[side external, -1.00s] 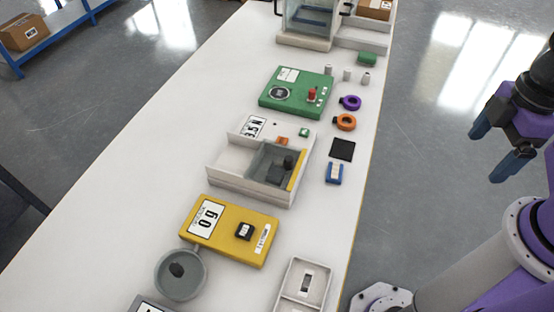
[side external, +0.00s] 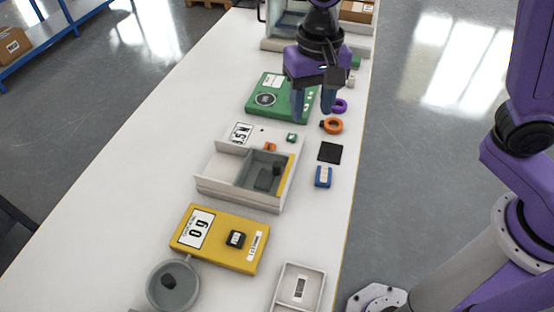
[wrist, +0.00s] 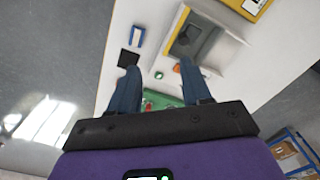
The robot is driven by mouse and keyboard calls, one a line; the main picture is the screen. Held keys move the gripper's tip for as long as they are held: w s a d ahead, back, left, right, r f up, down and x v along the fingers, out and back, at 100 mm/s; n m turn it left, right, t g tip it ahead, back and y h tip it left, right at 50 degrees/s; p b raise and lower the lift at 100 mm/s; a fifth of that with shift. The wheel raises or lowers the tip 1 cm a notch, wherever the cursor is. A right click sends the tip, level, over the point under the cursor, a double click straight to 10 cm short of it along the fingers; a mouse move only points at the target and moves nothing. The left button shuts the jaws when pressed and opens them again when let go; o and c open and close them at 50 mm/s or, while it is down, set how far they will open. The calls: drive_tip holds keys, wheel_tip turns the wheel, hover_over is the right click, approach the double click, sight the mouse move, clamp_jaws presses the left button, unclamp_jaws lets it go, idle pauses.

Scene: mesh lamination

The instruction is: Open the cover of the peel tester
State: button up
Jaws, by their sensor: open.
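The peel tester is most likely the white box (side external: 212,186) with a newton display; it also shows at the top of the wrist view (wrist: 228,50). A grey, see-through-looking cover (side external: 262,170) with a yellow strip (side external: 286,174) along its right edge appears to lie over its right bay, with dark parts visible there. The strip also shows in the wrist view (wrist: 178,25). My gripper (side external: 312,110) is open and empty, pointing down above the green device, behind the tester in the side view. It is apart from the cover. In the wrist view the fingers (wrist: 158,70) point toward the tester.
A green device (side external: 265,98) is partly hidden by my gripper. Orange (side external: 333,126) and purple (side external: 340,106) rings, a black square (side external: 330,152) and a blue block (side external: 323,177) lie along the right edge. A yellow scale (side external: 215,250) stands in front of the tester.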

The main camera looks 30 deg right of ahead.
sight(276, 163)
drive_tip(key=w+a+f+m, duration=0.1)
drive_tip(key=w+a+m, duration=0.3)
drive_tip(key=w+a, duration=0.1)
drive_tip(key=f, duration=1.7)
drive_tip(key=shift+s+d+f, duration=0.25)
clamp_jaws()
